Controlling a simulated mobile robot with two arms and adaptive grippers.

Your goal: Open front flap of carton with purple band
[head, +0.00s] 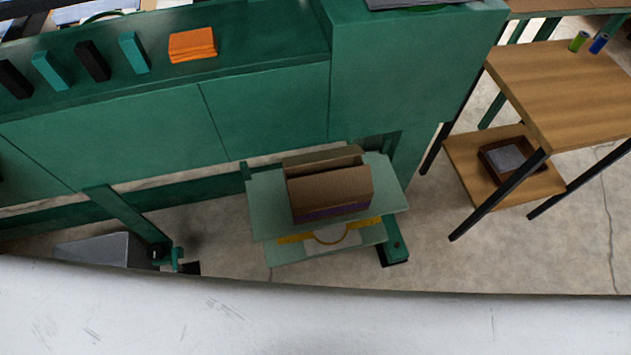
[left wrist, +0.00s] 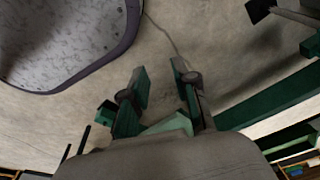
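The brown carton (head: 331,191) stands on a pale green low platform (head: 268,207) in the head view, below the green bench. Its purple band (head: 331,212) shows low on the near side. A brown panel stretches across the near side above the band; I cannot tell how the front flap is folded. Another flap (head: 322,159) stands at the back, with a dark narrow gap between. My left gripper (left wrist: 162,88) shows in the left wrist view, fingers apart and empty, over bare floor. It is not seen in the head view, and the carton is not recognisable in the wrist view. My right gripper is not in view.
The green bench (head: 265,110) overhangs behind the platform, with an orange stack (head: 193,45) on top. A wooden table (head: 570,80) with a lower shelf stands at right. A grey bin (head: 95,248) is at lower left. Floor is free between platform and table.

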